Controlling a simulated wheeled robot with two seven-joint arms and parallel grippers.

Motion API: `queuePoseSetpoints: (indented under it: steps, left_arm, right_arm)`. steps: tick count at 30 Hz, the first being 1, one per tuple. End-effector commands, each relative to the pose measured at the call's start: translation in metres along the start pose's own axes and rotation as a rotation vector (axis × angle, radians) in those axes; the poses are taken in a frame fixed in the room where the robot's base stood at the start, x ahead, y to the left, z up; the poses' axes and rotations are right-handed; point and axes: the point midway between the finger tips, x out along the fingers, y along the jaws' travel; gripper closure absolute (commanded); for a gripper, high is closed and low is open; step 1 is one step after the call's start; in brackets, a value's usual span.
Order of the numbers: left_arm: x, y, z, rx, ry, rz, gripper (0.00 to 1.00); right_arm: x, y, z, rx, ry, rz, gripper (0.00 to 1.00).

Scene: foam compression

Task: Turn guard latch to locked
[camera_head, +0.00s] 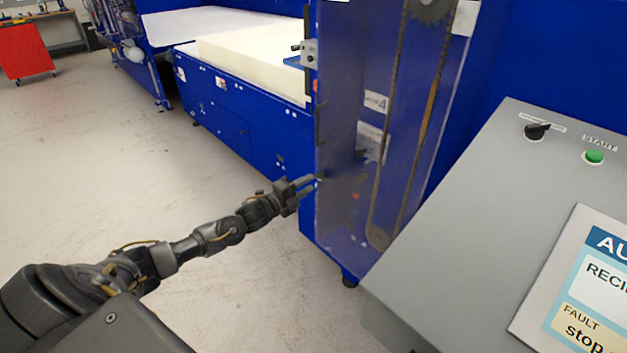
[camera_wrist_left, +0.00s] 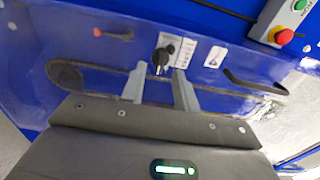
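The guard latch is a black knob (camera_wrist_left: 162,58) on the clear guard panel, beside white labels (camera_wrist_left: 186,52), in the left wrist view. I cannot make it out clearly in the head view. The clear guard (camera_head: 338,150) covers a chain drive on the blue machine. My left gripper (camera_head: 315,182) reaches the guard's left edge in the head view. In the left wrist view its two fingers (camera_wrist_left: 160,88) are apart with nothing between them, and the knob lies just beyond their tips. Whether they touch the panel, I cannot tell. My right gripper is out of view.
A grey console (camera_head: 455,215) with a black selector (camera_head: 537,131), a green START button (camera_head: 594,157) and a screen (camera_head: 590,290) stands at right. A black handle (camera_wrist_left: 255,84) and a red button (camera_wrist_left: 284,36) show near the latch. The floor (camera_head: 100,190) at left is clear.

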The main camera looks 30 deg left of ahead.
Motion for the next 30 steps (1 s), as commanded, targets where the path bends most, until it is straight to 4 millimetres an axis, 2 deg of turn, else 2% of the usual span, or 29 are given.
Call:
queuePoseSetpoints:
  steps: [3,6,18,25,30]
  left_arm:
    - [0.018,-0.002,0.0,-0.001,-0.001,-0.002,0.69]
    - [0.028,-0.001,0.0,0.0,0.0,-0.001,0.69]
    - [0.034,0.0,0.0,0.0,0.001,0.0,0.69]
    - [0.034,0.0,0.0,0.0,0.0,0.0,1.0]
    - [0.034,0.0,0.0,-0.001,0.0,0.0,1.0]
  right_arm:
    - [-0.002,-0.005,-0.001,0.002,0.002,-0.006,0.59]
    - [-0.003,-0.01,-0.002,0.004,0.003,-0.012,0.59]
    - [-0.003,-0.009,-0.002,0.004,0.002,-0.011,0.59]
    - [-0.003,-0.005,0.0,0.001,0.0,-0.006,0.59]
    - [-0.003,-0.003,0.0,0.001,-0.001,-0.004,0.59]
